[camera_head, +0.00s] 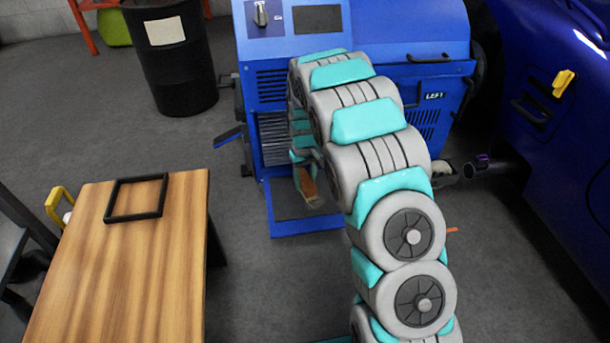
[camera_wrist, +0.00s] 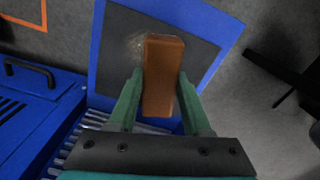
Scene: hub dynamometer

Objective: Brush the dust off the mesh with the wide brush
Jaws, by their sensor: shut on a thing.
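The wide brush, a brown block in the wrist view (camera_wrist: 163,62), is held lengthwise between the two green fingers of my gripper (camera_wrist: 160,92). Its bristles are not visible. In the head view the brush (camera_head: 307,186) shows small and brown, low in front of the blue machine. Beyond it in the wrist view is a dark grey panel in a blue frame (camera_wrist: 205,50), with a pale dusty patch beside the brush's far end. I cannot tell whether this panel is the mesh, or whether the brush touches it. My arm hides part of the machine front.
The blue machine (camera_head: 290,50) has louvres (camera_head: 271,88) on its front and a blue-edged plate (camera_head: 285,231) at its foot. A wooden table (camera_head: 120,270) with a black frame (camera_head: 137,217) stands left. A black drum (camera_head: 176,75) is behind; a blue vehicle (camera_head: 560,150) is right.

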